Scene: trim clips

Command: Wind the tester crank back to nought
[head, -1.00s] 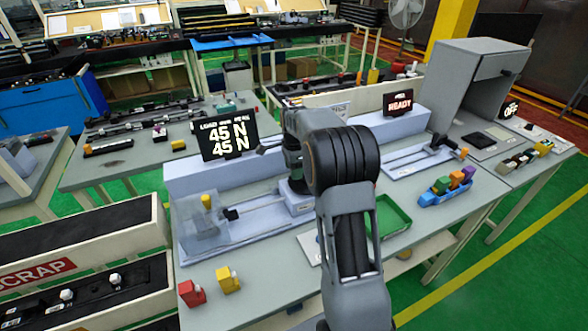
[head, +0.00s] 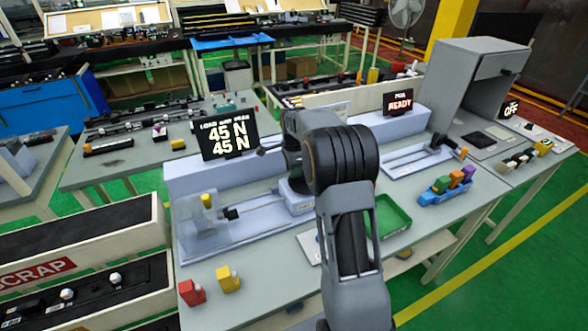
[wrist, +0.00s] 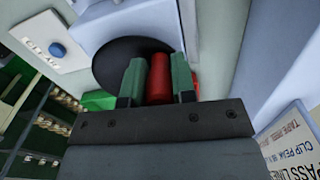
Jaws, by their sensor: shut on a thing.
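The tester (head: 245,222) is a pale blue-grey bench unit with a black display (head: 228,136) that reads 45 N on two lines. A yellow clip (head: 207,201) sits at its left end, behind a clear guard, beside a dark block (head: 231,214). In the wrist view, the crank's black disc (wrist: 112,64) carries a red handle (wrist: 159,80). My gripper (wrist: 158,82) has its green fingers on either side of the red handle and is shut on it. In the head view my arm hides the crank and the fingertips.
A white plate with a blue button (wrist: 58,50) lies near the crank. A green tray (head: 388,222) is right of my arm. A red clip (head: 191,293) and a yellow clip (head: 228,280) stand at the front left. A blue holder with coloured clips (head: 444,191) stands right.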

